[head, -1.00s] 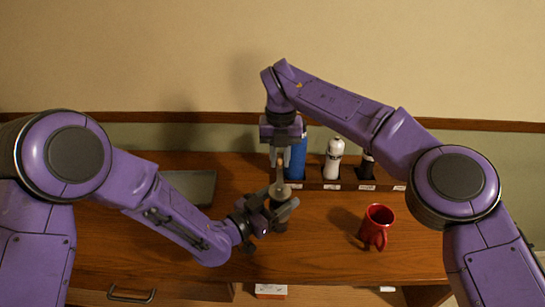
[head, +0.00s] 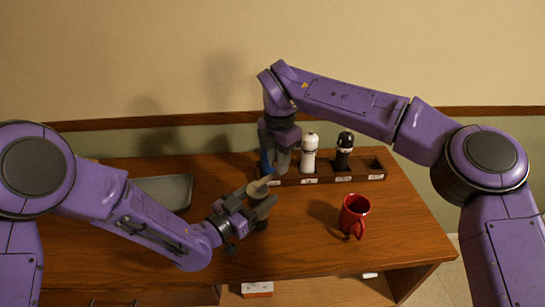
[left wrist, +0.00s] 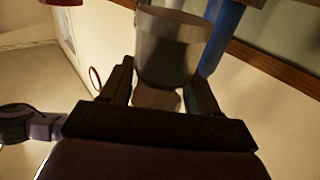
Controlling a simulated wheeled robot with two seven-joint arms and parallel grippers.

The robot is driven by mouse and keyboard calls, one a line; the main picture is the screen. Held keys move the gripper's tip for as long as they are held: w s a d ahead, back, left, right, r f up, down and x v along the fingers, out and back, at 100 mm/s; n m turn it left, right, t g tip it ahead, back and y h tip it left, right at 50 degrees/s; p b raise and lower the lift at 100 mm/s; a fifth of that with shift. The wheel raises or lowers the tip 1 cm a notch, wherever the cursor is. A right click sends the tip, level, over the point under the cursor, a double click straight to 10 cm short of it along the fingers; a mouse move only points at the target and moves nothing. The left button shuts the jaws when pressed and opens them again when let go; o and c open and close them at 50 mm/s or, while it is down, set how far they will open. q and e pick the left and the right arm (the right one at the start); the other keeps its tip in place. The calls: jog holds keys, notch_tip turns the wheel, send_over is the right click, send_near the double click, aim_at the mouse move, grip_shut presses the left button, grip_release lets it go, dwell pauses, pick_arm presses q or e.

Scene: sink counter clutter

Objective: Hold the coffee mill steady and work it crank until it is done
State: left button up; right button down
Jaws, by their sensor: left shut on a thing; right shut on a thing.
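The coffee mill (head: 262,222) stands upright on the wooden counter, left of the red mug. My left gripper (head: 256,206) is shut around its body from the left. In the left wrist view the mill's grey metal body (left wrist: 168,48) sits between the two fingers. The crank (head: 266,181) points from the mill's top toward the upper right. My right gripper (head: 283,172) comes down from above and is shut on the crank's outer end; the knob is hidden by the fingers.
A dark rack (head: 362,176) behind holds a white bottle (head: 309,153), a black bottle (head: 344,150) and a blue one (head: 266,163) partly behind my right gripper. A red mug (head: 354,216) stands to the right. A grey tray (head: 168,191) lies at the back left.

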jog(key=shift+s+d+m, duration=0.25)
jog(key=shift+s+m, duration=0.35)
jog(key=shift+m, duration=0.5)
jog(key=shift+s+d+m, duration=0.25)
jog(key=shift+s+m, duration=0.3)
jog(key=shift+m, duration=0.55)
jog(key=shift+s+d+m, duration=0.25)
jog(key=shift+s+m, duration=0.35)
jog(key=shift+m, duration=0.5)
jog(key=c, duration=1)
grip_release()
jog(key=shift+s, duration=0.1)
notch_tip(320, 180, up, 12)
jog(key=shift+r, duration=0.1)
